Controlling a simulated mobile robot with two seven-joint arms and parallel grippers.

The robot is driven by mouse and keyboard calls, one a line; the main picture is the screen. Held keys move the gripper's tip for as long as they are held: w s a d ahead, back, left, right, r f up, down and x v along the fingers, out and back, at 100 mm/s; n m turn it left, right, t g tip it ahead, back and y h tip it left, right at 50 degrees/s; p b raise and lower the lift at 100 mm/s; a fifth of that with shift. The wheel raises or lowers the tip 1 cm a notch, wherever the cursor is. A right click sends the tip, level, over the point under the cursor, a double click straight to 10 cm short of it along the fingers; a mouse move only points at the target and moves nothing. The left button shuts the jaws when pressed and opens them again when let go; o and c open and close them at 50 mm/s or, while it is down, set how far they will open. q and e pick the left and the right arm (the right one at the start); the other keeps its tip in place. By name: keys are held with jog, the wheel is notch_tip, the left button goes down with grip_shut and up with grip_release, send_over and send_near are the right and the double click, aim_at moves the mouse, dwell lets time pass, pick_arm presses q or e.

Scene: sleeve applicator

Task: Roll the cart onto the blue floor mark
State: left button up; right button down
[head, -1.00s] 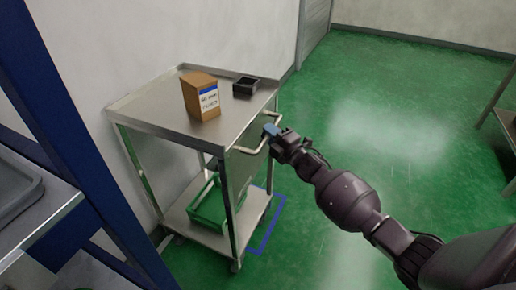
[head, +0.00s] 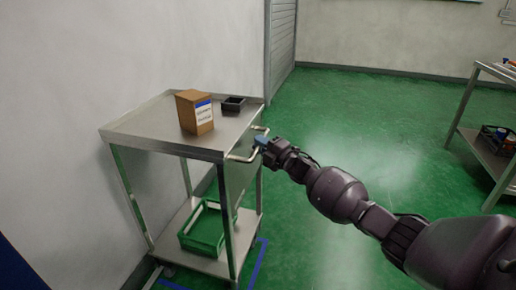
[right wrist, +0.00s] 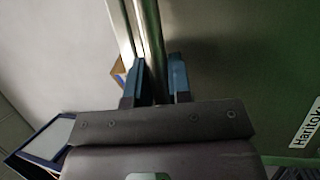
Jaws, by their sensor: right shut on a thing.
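The steel cart (head: 150,127) stands against the wall at the left of the head view. It has a flat top, a lower shelf and a bar handle (head: 246,158) on its right side. My right gripper (head: 264,143) is shut on that handle. In the right wrist view its two blue fingers (right wrist: 158,80) flank an upright metal bar. The blue floor mark (head: 258,262) shows as lines under and beside the cart's lower right; the rest is hidden by the cart. My left gripper is not in view.
On the cart's top are a cardboard box (head: 194,113) and a small black tray (head: 232,104). A green crate (head: 204,230) sits on its lower shelf. A steel table (head: 496,75) stands at the far right. The green floor (head: 340,110) between is clear.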

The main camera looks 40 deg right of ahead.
jog(key=shift+w+d+r, duration=0.1)
jog(key=shift+d+r, duration=0.15)
jog(key=shift+r, duration=0.05)
jog(key=c, duration=1.4)
grip_release()
jog(key=o, duration=0.3)
jog(key=shift+f, duration=0.2)
jog(key=shift+o, duration=0.2)
jog(key=shift+s+f, duration=0.1)
jog(key=shift+s, duration=0.3)
pick_arm(q)
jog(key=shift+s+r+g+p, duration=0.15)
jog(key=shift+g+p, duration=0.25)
jog(key=shift+p, duration=0.9)
pick_arm(e)
jog(key=v, duration=1)
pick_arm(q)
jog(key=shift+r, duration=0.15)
pick_arm(e)
jog(key=shift+w+d, duration=0.1)
